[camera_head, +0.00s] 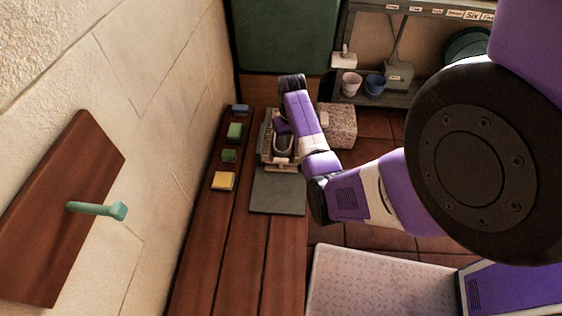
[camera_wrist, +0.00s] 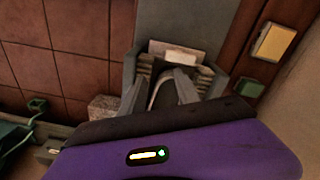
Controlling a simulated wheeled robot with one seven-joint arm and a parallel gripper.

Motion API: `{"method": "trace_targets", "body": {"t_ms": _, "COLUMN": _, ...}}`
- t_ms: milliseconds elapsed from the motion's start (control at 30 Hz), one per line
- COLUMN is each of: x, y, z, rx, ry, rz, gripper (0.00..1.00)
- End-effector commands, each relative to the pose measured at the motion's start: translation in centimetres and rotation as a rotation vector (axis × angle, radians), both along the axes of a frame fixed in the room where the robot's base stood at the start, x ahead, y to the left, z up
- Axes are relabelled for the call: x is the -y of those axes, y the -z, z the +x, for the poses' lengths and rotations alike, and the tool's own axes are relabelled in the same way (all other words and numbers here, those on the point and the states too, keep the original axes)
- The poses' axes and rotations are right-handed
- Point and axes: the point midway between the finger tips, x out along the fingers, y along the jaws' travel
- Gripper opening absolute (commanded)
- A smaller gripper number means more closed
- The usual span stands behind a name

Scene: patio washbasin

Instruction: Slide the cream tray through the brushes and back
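The cream tray shows only in part in the wrist view (camera_wrist: 180,50), as a pale flat edge between two stepped grey brush blocks (camera_wrist: 215,82). Its near part is hidden behind my gripper. The brush fixture stands on a grey mat (camera_head: 277,193) on the wooden bench in the head view. My gripper (camera_wrist: 172,85) reaches down into the gap between the brush blocks, above or at the tray.
A blue, two green and a yellow sponge (camera_head: 223,181) line the bench along the wall. A wooden board with a green peg (camera_head: 97,210) is on the left wall. A speckled block (camera_head: 338,125) stands right of the fixture. The near bench is clear.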

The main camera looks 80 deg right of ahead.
Motion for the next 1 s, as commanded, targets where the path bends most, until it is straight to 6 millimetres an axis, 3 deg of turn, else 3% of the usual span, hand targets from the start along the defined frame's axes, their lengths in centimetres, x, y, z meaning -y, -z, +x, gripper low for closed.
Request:
{"method": "trace_targets", "body": {"t_ms": 300, "x": -1.8, "y": -0.1, "z": 1.8, "rx": -0.015, "ry": -0.726, "rz": 0.023, "gripper": 0.38}}
{"method": "trace_targets", "body": {"t_ms": 500, "x": -2.8, "y": -0.4, "z": 2.8, "rx": -0.010, "ry": -1.040, "rz": 0.037, "gripper": 0.38}}
{"method": "trace_targets", "body": {"t_ms": 767, "x": -2.9, "y": 0.5, "z": 2.7, "rx": -0.010, "ry": -1.142, "rz": 0.043, "gripper": 0.38}}
{"method": "trace_targets", "body": {"t_ms": 1000, "x": -2.9, "y": 4.2, "z": 2.7, "rx": -0.010, "ry": -1.140, "rz": 0.044, "gripper": 0.38}}
